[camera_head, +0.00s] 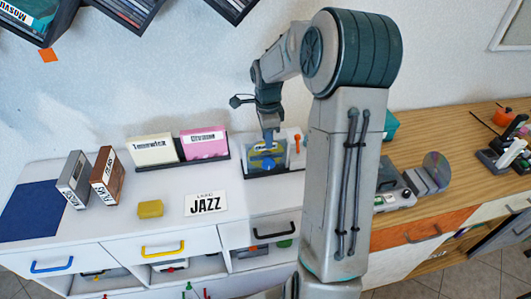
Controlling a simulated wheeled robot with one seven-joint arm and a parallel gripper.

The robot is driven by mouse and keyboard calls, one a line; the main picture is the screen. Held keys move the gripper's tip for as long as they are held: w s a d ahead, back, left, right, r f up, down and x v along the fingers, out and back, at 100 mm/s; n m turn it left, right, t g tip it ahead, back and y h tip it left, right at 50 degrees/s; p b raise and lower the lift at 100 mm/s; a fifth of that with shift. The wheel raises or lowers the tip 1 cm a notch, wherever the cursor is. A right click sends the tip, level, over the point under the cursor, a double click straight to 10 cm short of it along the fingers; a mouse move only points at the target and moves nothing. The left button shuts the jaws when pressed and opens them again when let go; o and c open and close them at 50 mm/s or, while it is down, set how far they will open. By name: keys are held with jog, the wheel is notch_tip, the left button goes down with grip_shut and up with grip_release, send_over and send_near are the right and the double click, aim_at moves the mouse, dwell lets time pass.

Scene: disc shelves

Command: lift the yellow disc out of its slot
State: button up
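A yellow and grey case (253,149) with a blue round patch stands upright in a dark slotted rack (262,174) at the back of the white counter. It is the most likely yellow disc, but it is small and partly covered, so I cannot be sure. My gripper (268,137) points down at its top edge, in front of the wall. The fingertips are too small to show whether they are open or touch the case.
A cream case (153,150) and a pink case (204,143) stand in a rack to the left. A disc stand (428,176) is right of my arm.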

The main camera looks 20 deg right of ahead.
notch_tip(320, 180, down, 2)
jog(key=shift+c, duration=0.3)
grip_shut()
jog(key=shift+r, duration=0.1)
